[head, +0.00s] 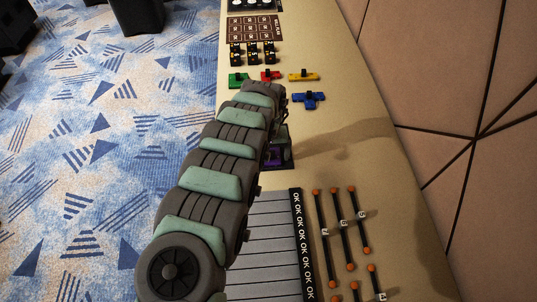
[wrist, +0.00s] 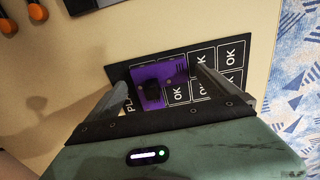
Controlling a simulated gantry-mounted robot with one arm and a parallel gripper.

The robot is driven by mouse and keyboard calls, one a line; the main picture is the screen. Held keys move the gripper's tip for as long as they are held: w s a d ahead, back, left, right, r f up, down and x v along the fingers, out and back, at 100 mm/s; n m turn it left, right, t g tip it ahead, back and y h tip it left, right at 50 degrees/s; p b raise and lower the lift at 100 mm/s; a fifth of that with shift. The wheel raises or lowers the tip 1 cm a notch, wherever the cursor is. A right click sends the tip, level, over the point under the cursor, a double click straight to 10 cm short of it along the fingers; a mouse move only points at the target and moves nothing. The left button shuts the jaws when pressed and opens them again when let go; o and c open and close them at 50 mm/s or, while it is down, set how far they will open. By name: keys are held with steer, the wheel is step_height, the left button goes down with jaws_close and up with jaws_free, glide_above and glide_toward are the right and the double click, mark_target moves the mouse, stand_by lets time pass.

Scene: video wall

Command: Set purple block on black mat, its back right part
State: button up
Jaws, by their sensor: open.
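The purple block (wrist: 148,74) has a black knob and lies over the printed cells of the black mat (wrist: 232,82) in the wrist view, toward the lettered edge. Several cells beside it read OK. My gripper (wrist: 163,92) is open, with one finger on each side of the block and gaps between them. In the head view my arm hides most of the mat (head: 288,163). A bit of the purple block (head: 272,153) shows beside my gripper (head: 279,140). Whether the fingers touch the mat is unclear.
Green (head: 238,79), red (head: 270,75), yellow (head: 303,75) and blue (head: 308,100) pieces lie farther back. A grey slatted panel (head: 265,240) and several black rods with orange ends (head: 341,222) lie nearer. The table right of the mat is clear.

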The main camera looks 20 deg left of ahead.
mark_target(268, 159)
step_height(268, 159, up, 12)
steer(key=p, duration=0.2)
steer(key=shift+r+p, duration=0.15)
steer(key=shift+p, duration=0.25)
